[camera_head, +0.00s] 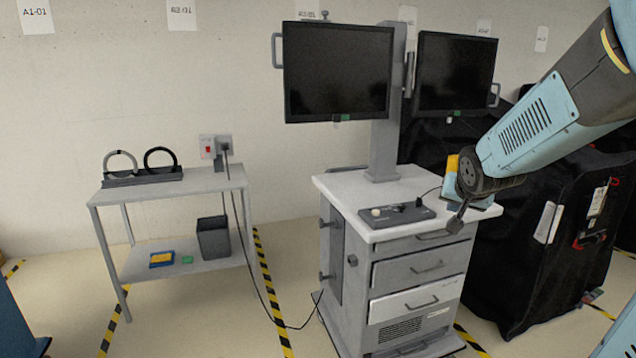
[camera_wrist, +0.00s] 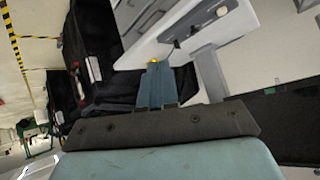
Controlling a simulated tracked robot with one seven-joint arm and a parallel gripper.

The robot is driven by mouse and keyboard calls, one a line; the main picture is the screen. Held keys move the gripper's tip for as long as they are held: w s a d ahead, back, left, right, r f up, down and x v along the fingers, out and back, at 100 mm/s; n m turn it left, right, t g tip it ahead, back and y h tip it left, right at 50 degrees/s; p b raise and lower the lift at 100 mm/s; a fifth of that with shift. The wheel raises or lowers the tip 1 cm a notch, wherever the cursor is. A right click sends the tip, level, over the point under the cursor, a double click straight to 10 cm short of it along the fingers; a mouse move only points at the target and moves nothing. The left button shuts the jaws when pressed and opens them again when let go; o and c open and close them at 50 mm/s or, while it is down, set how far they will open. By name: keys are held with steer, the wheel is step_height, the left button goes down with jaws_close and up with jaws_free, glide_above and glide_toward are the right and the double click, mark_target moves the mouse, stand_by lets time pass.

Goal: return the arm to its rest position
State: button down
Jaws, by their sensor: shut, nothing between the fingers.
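My arm (camera_head: 545,120) reaches in from the upper right in the head view. Its end hangs over the right side of the white cart top (camera_head: 340,188), in front of the black covered cart (camera_head: 520,250). The fingers are hard to make out there. In the wrist view my gripper (camera_wrist: 154,64) shows as a narrow blue shape with a yellow tip, shut and empty. The cart's drawers (camera_wrist: 160,25) lie beyond it. I cannot tell whether it touches anything.
Two monitors (camera_head: 338,70) stand on a column on the white-topped cart. A dark control box (camera_head: 397,213) lies near its front edge. A grey side table (camera_head: 215,183) stands left. A cable (camera_head: 262,290) runs over the floor. Open floor lies at the front left.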

steer(key=s+a+r+n+g, duration=0.1)
steer(key=s+a, duration=0.1)
steer(key=s, duration=0.5)
steer(key=s+a+r+n+g+y, duration=0.1)
steer(key=s+a+n, duration=0.1)
steer(key=s, duration=0.6)
steer(key=s+a+r+n+g, duration=0.1)
steer(key=s+a+g, duration=0.1)
steer(key=s, duration=0.6)
steer(key=shift+a+r+n+y, duration=0.4)
steer(key=shift+a, duration=0.5)
steer(key=c, duration=1.8)
jaws_free()
steer(key=shift+s, duration=0.1)
